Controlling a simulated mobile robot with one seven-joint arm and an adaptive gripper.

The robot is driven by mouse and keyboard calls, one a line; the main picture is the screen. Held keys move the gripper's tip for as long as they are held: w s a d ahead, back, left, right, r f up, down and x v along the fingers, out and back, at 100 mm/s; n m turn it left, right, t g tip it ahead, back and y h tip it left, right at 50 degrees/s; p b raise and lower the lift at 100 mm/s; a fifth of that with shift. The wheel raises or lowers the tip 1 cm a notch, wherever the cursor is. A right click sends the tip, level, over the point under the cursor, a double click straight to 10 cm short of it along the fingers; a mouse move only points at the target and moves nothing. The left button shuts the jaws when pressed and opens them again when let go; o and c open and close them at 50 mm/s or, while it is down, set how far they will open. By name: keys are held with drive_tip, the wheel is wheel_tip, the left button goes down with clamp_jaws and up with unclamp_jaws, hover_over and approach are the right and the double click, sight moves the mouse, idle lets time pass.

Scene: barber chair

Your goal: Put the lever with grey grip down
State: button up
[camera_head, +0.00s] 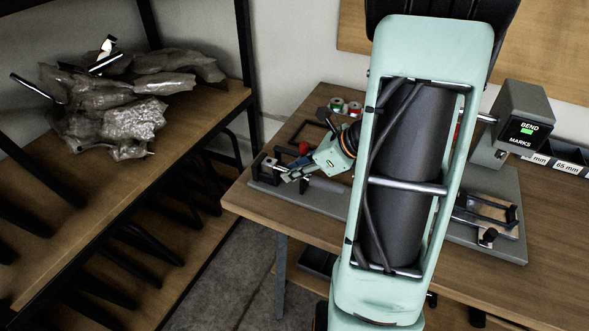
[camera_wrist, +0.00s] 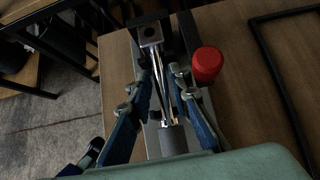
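The lever shows in the wrist view as a thin chrome rod (camera_wrist: 159,80) with a grey grip (camera_wrist: 173,141) at its near end. Its far end meets a metal block (camera_wrist: 150,36). My gripper (camera_wrist: 163,76) has its two blue-green fingers apart, one on each side of the rod. The grey grip lies between the fingers, close to my palm. I see no clear finger contact with the lever. In the head view my gripper (camera_head: 287,174) is over the left end of the bench fixture (camera_head: 325,199), and the grey grip cannot be made out there.
A red knob (camera_wrist: 207,64) stands just right of my right finger. The wooden table (camera_head: 520,270) carries a grey display box (camera_head: 522,115) reading "BEND MARKS" and a fixture part at right. A shelf (camera_head: 150,165) with plastic-wrapped items is at left, with a floor gap between.

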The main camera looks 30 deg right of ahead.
drive_tip(key=shift+r, duration=0.2)
drive_tip(key=p+v, duration=0.2)
drive_tip(key=v, duration=1)
drive_tip(key=shift+a, duration=0.1)
